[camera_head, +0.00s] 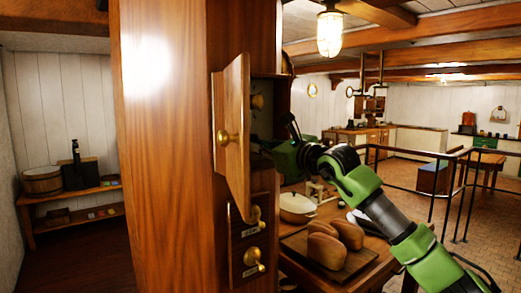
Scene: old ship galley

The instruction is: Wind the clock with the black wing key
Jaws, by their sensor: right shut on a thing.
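A tall, polished wooden cabinet (175,150) fills the centre-left, very close. Its small upper door (236,165) with a brass knob (229,137) stands open towards me. My right gripper (278,150), green and black, is just right of this door, at the cabinet's opening. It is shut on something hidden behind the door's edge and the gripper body. I cannot make out the black wing key or a clock face for certain. My left gripper is not in view.
Below the door are labelled drawers with brass knobs (254,259). To the right, a wooden table holds bread loaves (328,248) on a board and a cream pot (297,208). Dark railings (432,195) stand further right. A bench with a wooden tub (42,180) is at the left.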

